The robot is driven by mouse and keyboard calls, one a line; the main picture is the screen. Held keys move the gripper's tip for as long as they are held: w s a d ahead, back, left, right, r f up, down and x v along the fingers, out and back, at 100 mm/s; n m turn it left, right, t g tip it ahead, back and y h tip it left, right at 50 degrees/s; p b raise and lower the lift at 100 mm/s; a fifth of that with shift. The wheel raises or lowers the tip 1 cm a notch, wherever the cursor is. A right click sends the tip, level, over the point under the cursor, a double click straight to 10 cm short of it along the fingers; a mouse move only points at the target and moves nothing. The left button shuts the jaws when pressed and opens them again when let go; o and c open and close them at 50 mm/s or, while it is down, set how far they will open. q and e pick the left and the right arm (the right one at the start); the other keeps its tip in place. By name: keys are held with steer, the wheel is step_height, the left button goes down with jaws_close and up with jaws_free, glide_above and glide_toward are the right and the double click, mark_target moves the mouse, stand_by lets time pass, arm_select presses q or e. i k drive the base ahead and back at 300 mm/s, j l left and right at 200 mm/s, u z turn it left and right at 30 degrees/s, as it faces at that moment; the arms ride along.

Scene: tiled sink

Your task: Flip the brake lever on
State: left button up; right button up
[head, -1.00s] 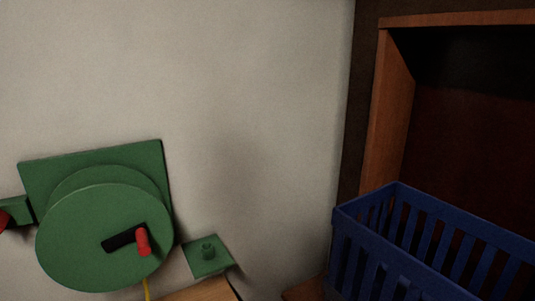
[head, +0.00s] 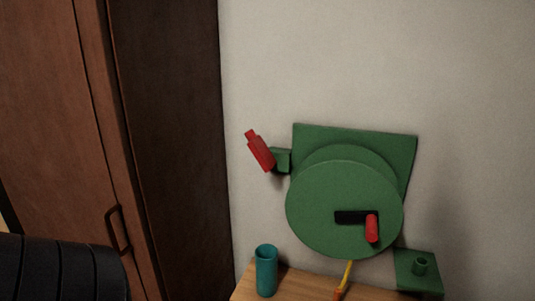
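The red brake lever (head: 260,152) stands at the left of a green winch on the wall. It is tilted, with its upper end leaning to the left, on a small green block (head: 282,160). The winch has a large round green drum (head: 325,215) in front of a green back plate (head: 400,150). A black crank arm (head: 348,217) with a red handle (head: 372,229) sits on the drum's face. Neither of my grippers is in view.
A teal cup (head: 266,272) stands on a wooden surface (head: 305,286) below the winch. A green bracket (head: 420,283) is at lower right. A brown cabinet (head: 60,130) with a handle (head: 117,230) is at left. A black ribbed object (head: 60,270) fills the lower left corner.

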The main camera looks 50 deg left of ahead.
mark_target(256, 145)
steer(key=u, duration=1.65)
